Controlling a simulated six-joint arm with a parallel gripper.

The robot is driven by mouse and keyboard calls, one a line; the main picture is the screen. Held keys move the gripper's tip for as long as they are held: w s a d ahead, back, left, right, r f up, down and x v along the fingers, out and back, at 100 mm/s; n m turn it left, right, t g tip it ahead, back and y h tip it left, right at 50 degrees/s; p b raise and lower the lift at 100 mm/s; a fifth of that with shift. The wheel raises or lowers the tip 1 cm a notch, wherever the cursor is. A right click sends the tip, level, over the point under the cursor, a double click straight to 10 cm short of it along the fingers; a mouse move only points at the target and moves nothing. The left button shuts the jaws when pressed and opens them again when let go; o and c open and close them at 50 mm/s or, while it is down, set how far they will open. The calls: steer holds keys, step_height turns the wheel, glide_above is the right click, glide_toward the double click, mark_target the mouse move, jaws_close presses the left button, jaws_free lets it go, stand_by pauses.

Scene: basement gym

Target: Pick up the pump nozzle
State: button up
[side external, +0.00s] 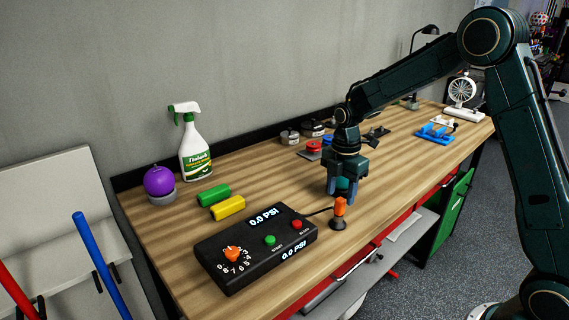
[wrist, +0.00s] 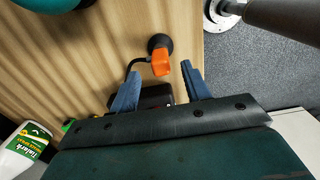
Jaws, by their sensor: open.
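The pump nozzle (side external: 340,207) is orange and stands upright on a small dark round base on the wooden bench, near the front edge. A dark hose runs from it toward the black pump box (side external: 255,248), which has 0.0 PSI displays, an orange dial and green and red buttons. My gripper (side external: 342,194) points down just behind the nozzle, its blue fingers apart and empty. In the wrist view the orange nozzle (wrist: 160,62) lies beyond the fingertips, between their lines, and my gripper (wrist: 160,78) is open. Nothing is between the fingers at their tips.
Round weights (side external: 290,136) and a red disc (side external: 313,146) are at the back. A blue item (side external: 435,133) lies right. Bare wood surrounds the nozzle.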

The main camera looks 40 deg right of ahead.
mark_target(341, 199)
steer(key=shift+f, duration=2.6)
jaws_close()
